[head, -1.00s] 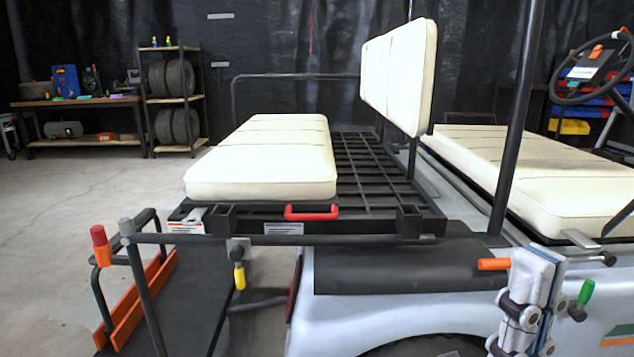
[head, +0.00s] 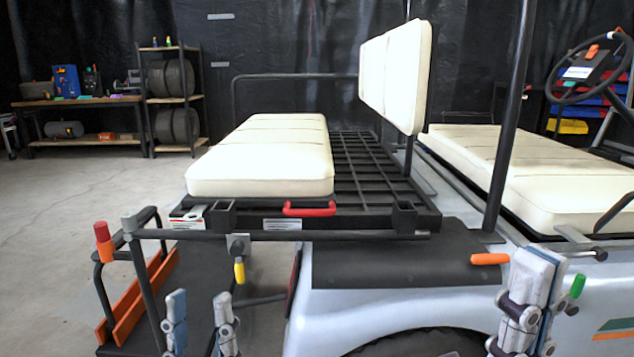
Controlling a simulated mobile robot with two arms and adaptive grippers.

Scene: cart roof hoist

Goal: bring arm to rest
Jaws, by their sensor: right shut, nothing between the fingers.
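My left gripper (head: 200,304) shows at the bottom left with its two fingers apart and nothing between them. It is in front of the dark rear step of the cart (head: 198,270). My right gripper (head: 532,270) is at the lower right, its fingers together and empty. It stands in front of the cart's pale body, just right of an orange handle (head: 490,259). A green handle (head: 577,286) shows just right of it. I cannot tell whether the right gripper touches either handle.
The cart has a cream rear seat (head: 262,160) with a red handle (head: 310,209), a black grid deck (head: 368,165) and a dark upright post (head: 508,120). Open floor (head: 70,200) lies left of the cart.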

